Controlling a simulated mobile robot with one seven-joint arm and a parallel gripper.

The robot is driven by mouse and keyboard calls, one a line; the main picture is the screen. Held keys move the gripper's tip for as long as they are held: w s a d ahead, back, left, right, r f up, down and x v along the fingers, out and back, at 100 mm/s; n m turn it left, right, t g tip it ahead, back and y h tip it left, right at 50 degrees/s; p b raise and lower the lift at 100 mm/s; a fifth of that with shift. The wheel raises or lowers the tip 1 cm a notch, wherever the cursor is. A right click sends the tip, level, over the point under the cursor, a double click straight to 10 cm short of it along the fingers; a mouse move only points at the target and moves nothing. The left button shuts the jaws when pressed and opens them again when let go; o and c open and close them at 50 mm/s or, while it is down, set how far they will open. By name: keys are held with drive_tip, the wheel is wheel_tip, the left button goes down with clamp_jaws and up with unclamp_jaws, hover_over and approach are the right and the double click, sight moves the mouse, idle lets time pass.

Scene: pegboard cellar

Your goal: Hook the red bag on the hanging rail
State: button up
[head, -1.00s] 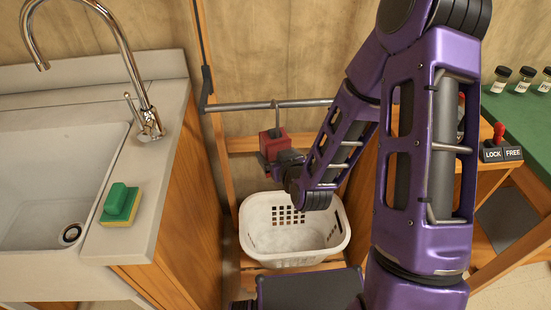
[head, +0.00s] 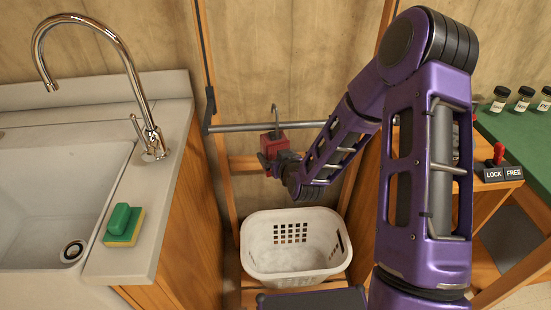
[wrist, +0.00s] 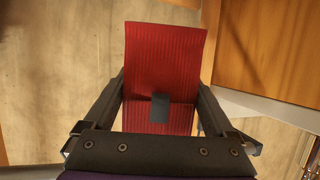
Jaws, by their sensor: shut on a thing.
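The red bag (head: 273,141) is a small red block with a grey hook on top, upright in the head view. My gripper (head: 271,160) is shut on it from the lower right side. In the wrist view the bag (wrist: 165,75) sits between the two fingers of my gripper (wrist: 160,103), with a dark patch on its ribbed face. The hanging rail (head: 235,127) is a grey horizontal bar behind the basket. The hook's tip shows above the rail's line; whether the hook is over the rail or in front of it I cannot tell.
A white laundry basket (head: 293,270) stands below the bag. A sink (head: 60,200) with a tall faucet (head: 135,90) and a green-yellow sponge (head: 122,225) is at left. At right are a green-topped table (head: 515,130) with jars and a LOCK/FREE switch (head: 500,173).

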drive_tip(key=shift+f+b, duration=0.3)
drive_tip(key=shift+f, duration=1.6)
drive_tip(key=o, duration=1.3)
drive_tip(key=shift+s, duration=0.1)
drive_tip(key=shift+c, duration=0.2)
